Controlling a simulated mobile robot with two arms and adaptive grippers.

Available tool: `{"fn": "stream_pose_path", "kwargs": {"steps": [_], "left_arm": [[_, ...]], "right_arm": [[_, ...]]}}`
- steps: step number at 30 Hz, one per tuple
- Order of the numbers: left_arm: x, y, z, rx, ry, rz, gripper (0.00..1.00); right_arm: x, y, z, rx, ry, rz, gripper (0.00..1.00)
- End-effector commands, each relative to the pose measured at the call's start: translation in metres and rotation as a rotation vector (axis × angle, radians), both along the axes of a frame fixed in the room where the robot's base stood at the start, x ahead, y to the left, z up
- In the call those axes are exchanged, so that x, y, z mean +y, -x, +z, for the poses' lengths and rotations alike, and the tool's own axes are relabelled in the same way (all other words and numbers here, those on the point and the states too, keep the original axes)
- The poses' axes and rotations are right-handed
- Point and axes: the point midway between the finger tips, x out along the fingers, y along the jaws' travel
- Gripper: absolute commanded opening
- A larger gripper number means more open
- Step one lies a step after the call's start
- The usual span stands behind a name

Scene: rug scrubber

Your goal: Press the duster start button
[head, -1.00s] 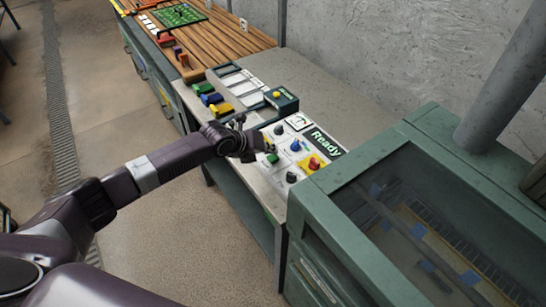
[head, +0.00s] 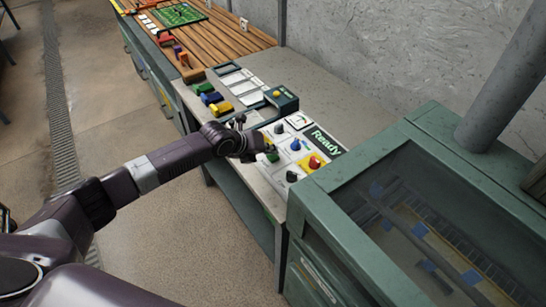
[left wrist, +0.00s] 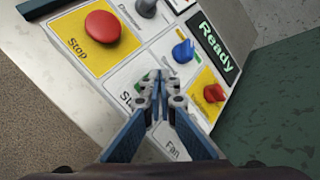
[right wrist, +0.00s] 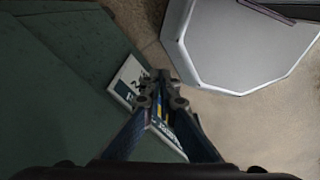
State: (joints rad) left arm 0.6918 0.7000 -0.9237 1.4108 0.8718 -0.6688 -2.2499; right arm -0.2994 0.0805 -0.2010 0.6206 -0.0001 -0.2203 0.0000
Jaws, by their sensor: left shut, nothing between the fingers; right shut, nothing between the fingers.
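The control panel (head: 280,182) lies on the bench top with a lit Ready display (head: 327,139). A green button (head: 272,157), partly labelled "St" in the left wrist view (left wrist: 138,84), is largely covered by my left fingers. My left gripper (left wrist: 157,80) is shut and empty, its tips over this button; I cannot tell whether they touch it. A big red Stop button (left wrist: 102,26) on a yellow square is beside it, hidden by my gripper in the head view. My right gripper (right wrist: 161,80) is shut and empty, away from the panel.
A blue knob (head: 295,145) and a red knob on yellow (head: 314,162) sit close to the green button. A green glass-topped cabinet (head: 420,130) stands to the right.

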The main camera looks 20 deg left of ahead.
Motion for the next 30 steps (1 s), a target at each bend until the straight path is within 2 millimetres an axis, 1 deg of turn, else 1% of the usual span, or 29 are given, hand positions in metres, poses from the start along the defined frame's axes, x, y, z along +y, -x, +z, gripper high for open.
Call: {"fn": "stream_pose_path", "kwargs": {"steps": [1,13,30], "left_arm": [[0.0000,-0.0001,-0.0029,0.000,0.000,0.000,0.00],[0.0001,-0.0001,-0.0024,-0.001,0.000,0.001,0.00],[0.0002,0.0000,-0.0095,0.000,0.000,0.000,0.00]], "right_arm": [[0.0000,0.0002,-0.0034,0.000,0.000,0.000,0.00],[-0.0002,0.0006,-0.0030,0.001,0.000,-0.001,0.00],[-0.0003,0.0009,-0.0094,0.001,0.000,-0.002,0.00]]}}
